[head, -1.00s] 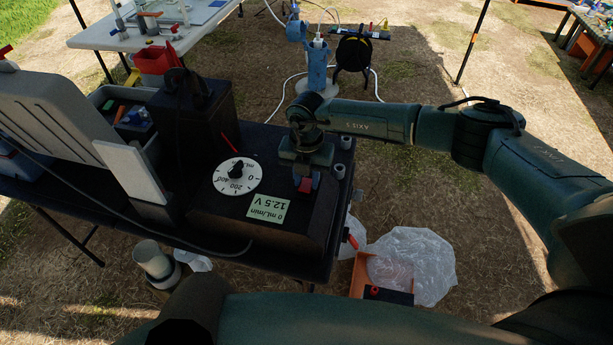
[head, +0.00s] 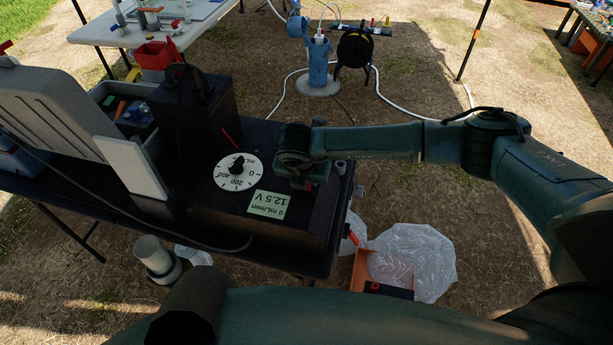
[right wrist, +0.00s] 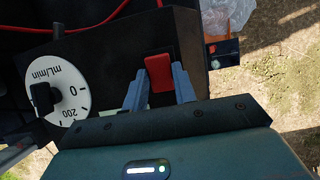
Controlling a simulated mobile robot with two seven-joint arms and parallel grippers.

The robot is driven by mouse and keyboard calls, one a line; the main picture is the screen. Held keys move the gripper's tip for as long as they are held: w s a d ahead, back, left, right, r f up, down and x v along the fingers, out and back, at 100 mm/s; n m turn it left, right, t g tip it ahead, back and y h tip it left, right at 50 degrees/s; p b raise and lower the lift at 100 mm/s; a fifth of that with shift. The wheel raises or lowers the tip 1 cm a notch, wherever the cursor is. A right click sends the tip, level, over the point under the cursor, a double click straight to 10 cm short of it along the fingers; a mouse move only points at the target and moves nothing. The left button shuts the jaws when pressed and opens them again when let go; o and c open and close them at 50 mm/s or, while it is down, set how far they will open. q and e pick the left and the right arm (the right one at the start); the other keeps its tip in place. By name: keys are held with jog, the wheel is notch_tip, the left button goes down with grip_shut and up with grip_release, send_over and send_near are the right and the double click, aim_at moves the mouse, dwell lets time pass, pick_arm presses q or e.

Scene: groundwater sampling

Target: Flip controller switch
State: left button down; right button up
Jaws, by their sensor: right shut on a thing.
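The controller (head: 285,220) is a black box on the dark table, with a white flow dial (head: 237,172) and a pale green display (head: 268,205) reading 0 mL/min and 12.5 V. Its red switch (right wrist: 160,72) shows in the right wrist view between the two grey fingers of my right gripper (right wrist: 160,86). The fingers are closed on the switch's sides. In the head view my right gripper (head: 302,184) points down at the controller's right end and hides most of the switch. My left gripper is not in view.
A black box with a handle (head: 195,110) stands behind the dial. A grey open case (head: 50,105) is at the left. White capped fittings stand near the table's right edge. A clear plastic bag (head: 412,262) and an orange box lie on the ground to the right.

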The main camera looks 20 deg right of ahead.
jog(key=o, duration=1)
jog(key=shift+r, duration=0.15)
jog(key=b+v, duration=0.2)
jog(key=v, duration=1.1)
